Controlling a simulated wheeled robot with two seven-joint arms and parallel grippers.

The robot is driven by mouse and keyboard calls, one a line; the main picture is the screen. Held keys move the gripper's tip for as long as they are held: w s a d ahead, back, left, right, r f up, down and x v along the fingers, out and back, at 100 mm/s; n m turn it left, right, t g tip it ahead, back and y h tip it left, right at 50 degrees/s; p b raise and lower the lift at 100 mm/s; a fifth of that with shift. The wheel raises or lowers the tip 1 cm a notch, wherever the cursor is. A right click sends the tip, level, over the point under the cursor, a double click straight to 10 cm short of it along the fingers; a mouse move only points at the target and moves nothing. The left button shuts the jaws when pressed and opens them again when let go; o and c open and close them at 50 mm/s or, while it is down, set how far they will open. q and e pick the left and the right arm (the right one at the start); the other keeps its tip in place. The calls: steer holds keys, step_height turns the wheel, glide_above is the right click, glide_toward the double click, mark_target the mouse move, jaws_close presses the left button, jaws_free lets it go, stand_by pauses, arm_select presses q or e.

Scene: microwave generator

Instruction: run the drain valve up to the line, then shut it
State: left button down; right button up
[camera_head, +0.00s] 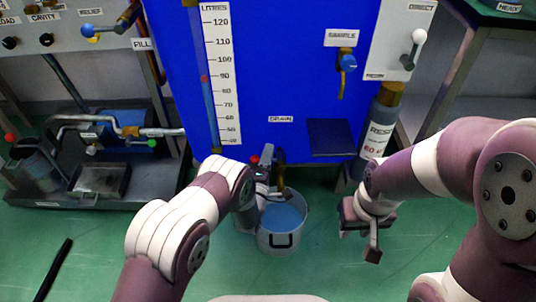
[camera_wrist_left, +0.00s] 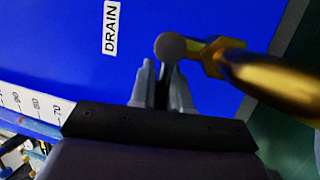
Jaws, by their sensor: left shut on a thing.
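The blue tank (camera_head: 270,60) carries a DRAIN label (camera_head: 280,119), also seen in the left wrist view (camera_wrist_left: 110,28). Below it is the brass drain valve (camera_wrist_left: 235,62), with a round grey end (camera_wrist_left: 170,47). My left gripper (camera_head: 265,172) is at the valve. In the left wrist view its fingers (camera_wrist_left: 160,88) are closed together on the valve's handle, which they mostly hide. A metal pot (camera_head: 283,240) with blue liquid (camera_head: 282,216) stands under the valve. I cannot make out a line inside it. My right gripper (camera_head: 360,228) hangs open and empty, right of the pot.
A LITRES scale (camera_head: 220,70) with a sight tube and red mark (camera_head: 204,78) is on the tank. A SAMPLE tap (camera_head: 347,62) and a labelled cylinder (camera_head: 378,130) are at right. A pump bench (camera_head: 110,150) stands at left.

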arm_select(q)
steer(key=c, duration=1.2)
jaws_free()
steer(key=p+v, duration=0.5)
steer(key=v, duration=0.7)
steer(key=shift+s+a+p, duration=0.2)
steer(key=shift+s+p, duration=0.15)
steer(key=shift+f, duration=0.1)
